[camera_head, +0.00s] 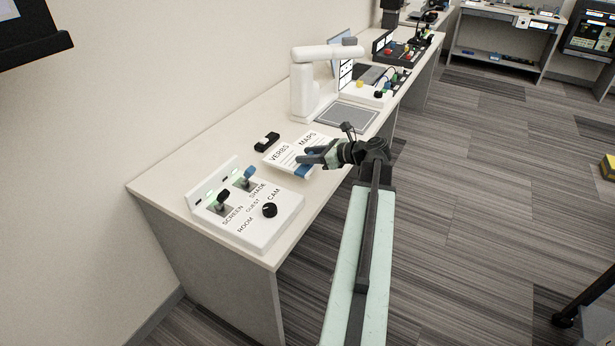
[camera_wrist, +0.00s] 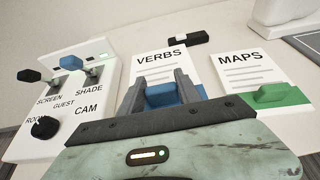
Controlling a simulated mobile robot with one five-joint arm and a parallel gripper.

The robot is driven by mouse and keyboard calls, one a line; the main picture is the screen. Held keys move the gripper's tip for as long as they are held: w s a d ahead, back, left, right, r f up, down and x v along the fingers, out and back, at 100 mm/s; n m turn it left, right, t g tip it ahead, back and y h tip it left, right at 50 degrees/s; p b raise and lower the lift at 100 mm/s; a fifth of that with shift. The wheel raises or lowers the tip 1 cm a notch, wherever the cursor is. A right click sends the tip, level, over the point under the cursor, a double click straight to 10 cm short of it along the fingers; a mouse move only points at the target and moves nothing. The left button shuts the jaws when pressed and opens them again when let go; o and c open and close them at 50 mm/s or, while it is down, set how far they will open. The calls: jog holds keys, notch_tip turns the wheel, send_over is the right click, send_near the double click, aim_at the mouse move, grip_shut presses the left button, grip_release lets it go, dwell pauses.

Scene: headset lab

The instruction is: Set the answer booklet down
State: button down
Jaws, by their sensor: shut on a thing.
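My gripper (camera_head: 316,158) is shut on a blue block (camera_wrist: 163,95), with one finger on each side of it. The block is at the lower part of a white booklet marked VERBS (camera_wrist: 172,66), and it also shows in the head view (camera_head: 303,171). No label reads "answer", and I cannot tell whether the block is fixed to the VERBS booklet. To its right lies a white booklet marked MAPS (camera_wrist: 240,72) with a green block (camera_wrist: 280,96) on its lower part. The gap between the VERBS booklet and the desk is too small to judge.
A white switch panel (camera_head: 244,235) with levers and a black knob (camera_head: 269,210) stands left of the booklets. A small black object (camera_head: 267,141) lies behind them. A white arm-like device (camera_head: 310,85) and a grey pad (camera_head: 346,116) are farther along the desk (camera_head: 160,180).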

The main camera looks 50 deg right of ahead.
aim_at(308, 166)
notch_tip(308, 166, down, 5)
jog(key=b, duration=0.3)
jog(key=shift+b, duration=0.35)
jog(key=shift+r, duration=0.25)
jog(key=shift+f, duration=0.1)
jog(key=c, duration=0.9)
grip_release()
jog(key=shift+o, duration=0.2)
